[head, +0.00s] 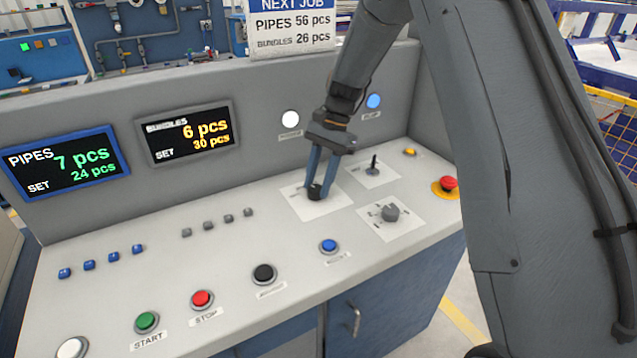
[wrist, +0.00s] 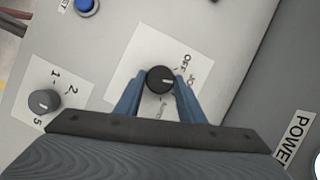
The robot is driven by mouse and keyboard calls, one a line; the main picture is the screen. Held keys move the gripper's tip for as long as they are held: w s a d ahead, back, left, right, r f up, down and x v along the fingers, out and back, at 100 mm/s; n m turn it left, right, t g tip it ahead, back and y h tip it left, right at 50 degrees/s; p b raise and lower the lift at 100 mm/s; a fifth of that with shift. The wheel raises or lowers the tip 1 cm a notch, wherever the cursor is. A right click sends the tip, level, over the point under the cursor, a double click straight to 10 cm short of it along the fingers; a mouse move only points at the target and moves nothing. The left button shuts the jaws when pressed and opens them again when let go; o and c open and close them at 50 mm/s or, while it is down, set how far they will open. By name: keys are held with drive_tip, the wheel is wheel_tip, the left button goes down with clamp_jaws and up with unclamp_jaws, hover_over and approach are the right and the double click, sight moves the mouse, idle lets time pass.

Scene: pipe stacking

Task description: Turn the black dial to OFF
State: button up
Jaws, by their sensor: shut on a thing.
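The black dial (wrist: 161,79) sits on a white plate (wrist: 128,62) on the sloped console. In the wrist view its white pointer line points roughly right, towards the OFF and JOG labels; which one it lines up with I cannot tell. The OFF label (wrist: 187,61) is beside the dial at upper right, and another label, partly hidden, is below it. My gripper (wrist: 161,84) is shut on the dial, one blue finger on each side. In the head view my gripper (head: 316,184) reaches down to the dial (head: 315,192), which its fingers partly cover.
A grey selector knob (head: 390,212) and a small black lever (head: 373,164) are close to my gripper on the right. A red emergency button (head: 447,184) is at the right edge. A blue button (head: 328,246) and several other buttons line the front. The upright panel is behind.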

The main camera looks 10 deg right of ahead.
sight(315, 186)
drive_tip(key=n, duration=0.2)
drive_tip(key=n+g+h, duration=0.1)
drive_tip(key=n, duration=0.1)
drive_tip(key=shift+w+a+n+b, duration=0.15)
drive_tip(key=shift+a+n+b, duration=0.05)
drive_tip(key=shift+n+b, duration=0.1)
drive_tip(key=n+h, duration=0.1)
drive_tip(key=n, duration=0.1)
drive_tip(key=n+h, duration=0.1)
drive_tip(key=n, duration=0.1)
drive_tip(key=shift+a+g, duration=0.15)
drive_tip(key=shift+g, duration=0.15)
drive_tip(key=shift+n, duration=0.3)
drive_tip(key=o, duration=1)
drive_tip(key=shift+o, duration=0.2)
drive_tip(key=shift+b, duration=0.3)
wheel_tip(315, 186, up, 10)
drive_tip(key=b, duration=0.2)
